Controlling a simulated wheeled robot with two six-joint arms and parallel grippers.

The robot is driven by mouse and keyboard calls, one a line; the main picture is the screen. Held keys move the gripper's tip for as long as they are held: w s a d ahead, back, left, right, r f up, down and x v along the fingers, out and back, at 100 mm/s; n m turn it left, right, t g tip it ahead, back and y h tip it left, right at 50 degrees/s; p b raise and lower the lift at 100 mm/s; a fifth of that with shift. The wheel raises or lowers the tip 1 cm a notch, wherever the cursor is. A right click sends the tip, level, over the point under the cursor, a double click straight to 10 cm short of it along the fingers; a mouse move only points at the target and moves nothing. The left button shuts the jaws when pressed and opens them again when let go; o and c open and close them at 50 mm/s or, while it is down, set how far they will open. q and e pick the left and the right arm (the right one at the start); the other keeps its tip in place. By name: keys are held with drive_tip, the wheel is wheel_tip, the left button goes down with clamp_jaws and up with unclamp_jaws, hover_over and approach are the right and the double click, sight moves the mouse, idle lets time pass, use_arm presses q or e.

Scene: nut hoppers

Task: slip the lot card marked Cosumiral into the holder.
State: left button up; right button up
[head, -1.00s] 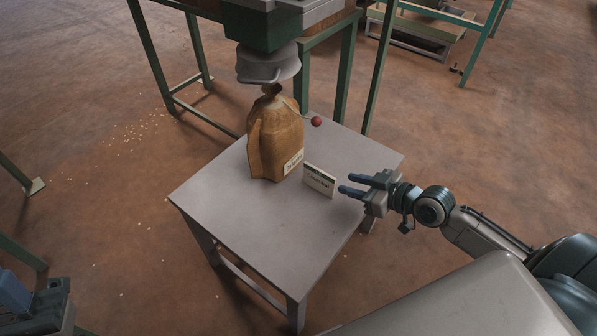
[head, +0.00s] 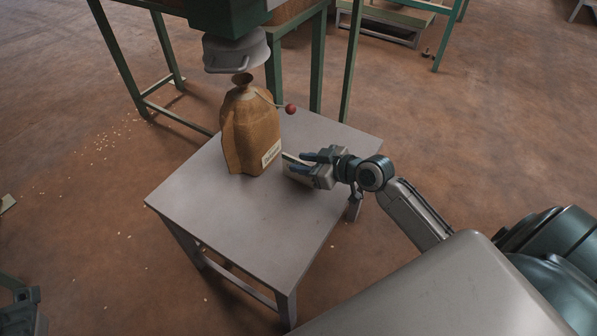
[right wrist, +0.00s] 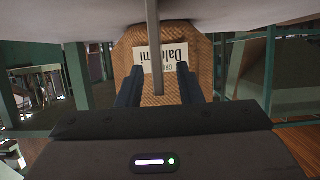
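A small upright card (head: 290,169) stands on the grey table (head: 225,220), partly hidden by my right gripper; its print is unreadable now. My right gripper (head: 306,160) is open around it. In the right wrist view a thin grey upright strip (right wrist: 153,45), apparently its edge, stands between the spread fingers (right wrist: 160,88), with gaps on both sides. A brown sack (head: 245,130) stands beyond, bearing a white label (head: 271,154); the wrist view shows part of that label reading "Dalomi" (right wrist: 165,57). No holder can be made out for certain. My left gripper (head: 22,306) is partly cut off at lower left.
A grey hopper spout (head: 236,52) hangs over the sack on a green frame (head: 318,65). A lever with a red knob (head: 291,108) sticks out beside the sack's top. The table's front and left are clear. Crumbs lie on the floor.

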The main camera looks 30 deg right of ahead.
drive_tip(key=shift+x, duration=0.9)
clamp_jaws()
drive_tip(key=shift+r, duration=0.1)
